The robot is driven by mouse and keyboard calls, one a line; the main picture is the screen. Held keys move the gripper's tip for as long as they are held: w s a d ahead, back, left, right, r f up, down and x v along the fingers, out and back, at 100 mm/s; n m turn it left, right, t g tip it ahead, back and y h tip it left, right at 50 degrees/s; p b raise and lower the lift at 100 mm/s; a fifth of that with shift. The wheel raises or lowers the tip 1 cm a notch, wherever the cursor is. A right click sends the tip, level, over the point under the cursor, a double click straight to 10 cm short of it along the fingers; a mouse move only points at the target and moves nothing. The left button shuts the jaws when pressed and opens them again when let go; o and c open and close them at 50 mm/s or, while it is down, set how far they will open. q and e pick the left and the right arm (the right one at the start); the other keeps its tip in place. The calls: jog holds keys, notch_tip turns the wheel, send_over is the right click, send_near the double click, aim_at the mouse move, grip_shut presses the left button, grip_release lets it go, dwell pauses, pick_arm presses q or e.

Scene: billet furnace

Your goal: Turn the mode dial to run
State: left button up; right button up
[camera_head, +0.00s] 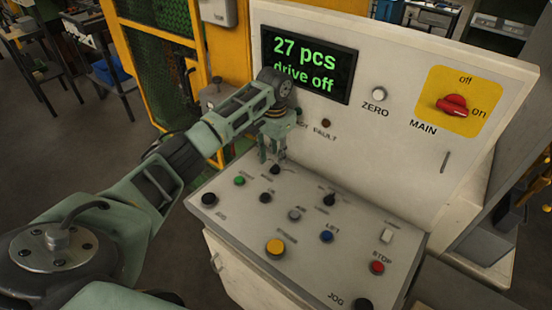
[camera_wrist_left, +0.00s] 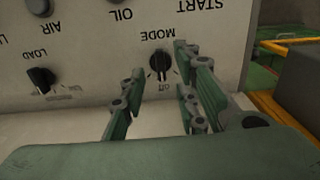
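The mode dial (camera_head: 275,169) is a small black knob at the back of the sloping control desk, just below my left gripper (camera_head: 273,148). In the left wrist view, which is upside down, the dial (camera_wrist_left: 160,66) sits under its MODE label, with a small label that looks like "off" beside it. My left gripper (camera_wrist_left: 166,75) points at the desk with its fingers apart, one to each side of the dial. It appears open; I cannot tell whether either finger touches the knob. The dial's run label is not legible. My right gripper is not in view.
A similar black LOAD dial (camera_head: 330,199) stands nearby, also in the wrist view (camera_wrist_left: 41,80). Several buttons cover the desk, including yellow (camera_head: 275,247), blue (camera_head: 326,237) and red STOP (camera_head: 377,268). The display (camera_head: 308,65) reads "27 pcs drive off". A red MAIN switch (camera_head: 453,106) is at right.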

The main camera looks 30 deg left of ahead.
aim_at(275, 165)
pick_arm(q)
notch_tip(275, 165, down, 3)
jog(key=shift+w+r, duration=0.15)
jog(key=shift+r, duration=0.05)
jog(key=shift+f+p, duration=0.3)
jog(key=shift+f, duration=0.3)
grip_shut()
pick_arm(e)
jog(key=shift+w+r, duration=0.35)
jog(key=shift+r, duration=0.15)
